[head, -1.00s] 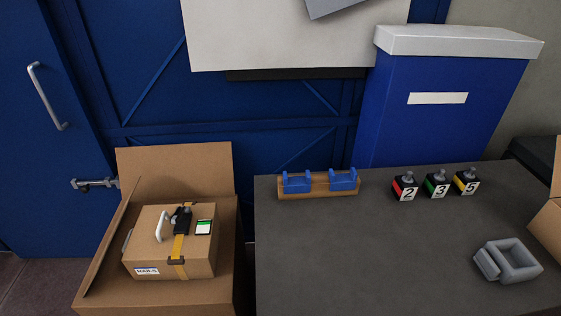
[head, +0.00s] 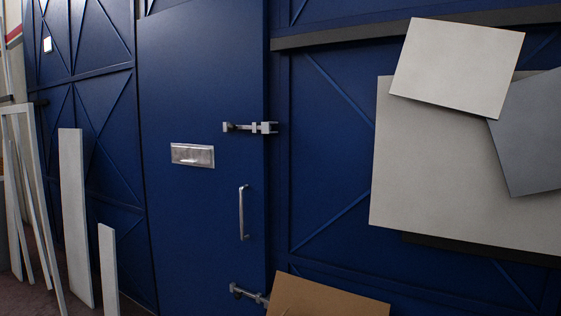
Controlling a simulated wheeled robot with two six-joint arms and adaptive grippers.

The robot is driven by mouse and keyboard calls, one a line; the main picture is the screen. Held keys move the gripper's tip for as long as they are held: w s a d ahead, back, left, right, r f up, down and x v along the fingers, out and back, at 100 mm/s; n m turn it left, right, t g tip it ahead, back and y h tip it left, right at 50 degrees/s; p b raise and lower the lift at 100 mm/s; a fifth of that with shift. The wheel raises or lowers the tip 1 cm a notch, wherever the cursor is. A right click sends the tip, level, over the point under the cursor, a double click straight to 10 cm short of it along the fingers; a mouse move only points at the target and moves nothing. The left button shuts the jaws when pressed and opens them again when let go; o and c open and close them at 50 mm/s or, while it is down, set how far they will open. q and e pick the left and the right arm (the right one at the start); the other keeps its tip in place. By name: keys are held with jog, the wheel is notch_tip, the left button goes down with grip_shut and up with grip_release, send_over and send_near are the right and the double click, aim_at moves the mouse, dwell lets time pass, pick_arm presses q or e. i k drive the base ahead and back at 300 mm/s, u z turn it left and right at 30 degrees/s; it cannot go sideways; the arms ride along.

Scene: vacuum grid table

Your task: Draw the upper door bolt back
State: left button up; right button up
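The upper door bolt (head: 250,127) is a grey metal slide bolt on the right edge of the blue door (head: 205,80). It lies horizontal, and its right end reaches the door's edge at the frame. Whether it sits in its keeper is too small to tell. A lower bolt (head: 248,295) of similar look is near the bottom of the door, partly hidden by cardboard. A vertical silver handle (head: 242,212) is between the two bolts. Neither of my grippers shows in the head view.
A metal letter plate (head: 192,155) is on the door. White boards (head: 75,215) and frames lean at the left. A cardboard box flap (head: 325,298) rises at the bottom, right of the lower bolt. Pale panels (head: 455,65) cover the wall at right.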

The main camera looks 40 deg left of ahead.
aim_at(230, 127)
jog(key=u, duration=1.6)
jog(key=k, duration=0.5)
jog(key=u, duration=1.4)
jog(key=i, duration=2.65)
jog(key=z, duration=3.5)
